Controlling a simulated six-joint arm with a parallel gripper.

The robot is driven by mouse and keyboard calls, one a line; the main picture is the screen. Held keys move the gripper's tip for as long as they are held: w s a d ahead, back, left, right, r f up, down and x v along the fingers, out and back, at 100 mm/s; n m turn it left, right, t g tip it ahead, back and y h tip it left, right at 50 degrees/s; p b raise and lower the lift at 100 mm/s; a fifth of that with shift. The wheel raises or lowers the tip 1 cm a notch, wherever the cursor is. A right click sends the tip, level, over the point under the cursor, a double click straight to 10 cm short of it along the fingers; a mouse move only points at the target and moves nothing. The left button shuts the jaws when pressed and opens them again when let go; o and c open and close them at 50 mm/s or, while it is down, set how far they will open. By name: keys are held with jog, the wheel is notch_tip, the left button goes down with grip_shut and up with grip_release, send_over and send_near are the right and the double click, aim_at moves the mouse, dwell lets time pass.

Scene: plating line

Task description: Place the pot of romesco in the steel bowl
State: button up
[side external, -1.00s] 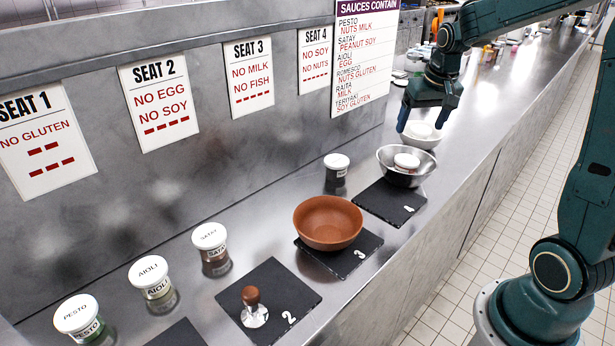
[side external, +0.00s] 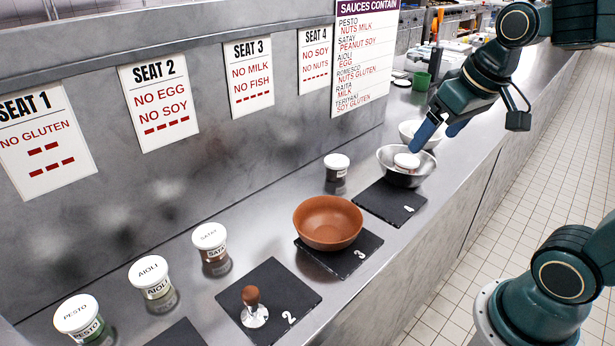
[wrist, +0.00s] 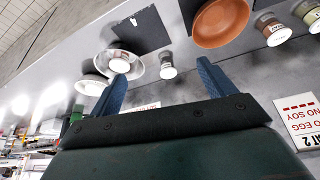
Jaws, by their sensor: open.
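The steel bowl (side external: 402,179) stands on the slate marked 4. A white-lidded pot (side external: 407,161) sits inside it; its label cannot be read, so I cannot tell from the picture that it is romesco. In the wrist view the steel bowl (wrist: 136,68) holds the same pot (wrist: 119,65). My gripper (side external: 441,132) is open and empty, tilted, above and behind the bowl, apart from the pot. Its two blue fingers show spread in the wrist view (wrist: 160,78).
Another white-lidded pot (side external: 336,168), label unreadable, stands near the wall. A terracotta bowl (side external: 328,222) is on slate 3, and a wooden-handled tool (side external: 252,305) on slate 2. Satay (side external: 210,240), aioli (side external: 151,277) and pesto (side external: 77,318) pots stand left. A white bowl (side external: 408,130) is behind the steel bowl.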

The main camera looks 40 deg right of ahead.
jog(key=s+a+n+y, duration=0.1)
jog(key=s+a+n, duration=0.1)
jog(key=s+a, duration=0.2)
jog(key=shift+s+a+f+t, duration=0.35)
jog(key=shift+s+f+t, duration=0.05)
jog(key=shift+s, duration=1.25)
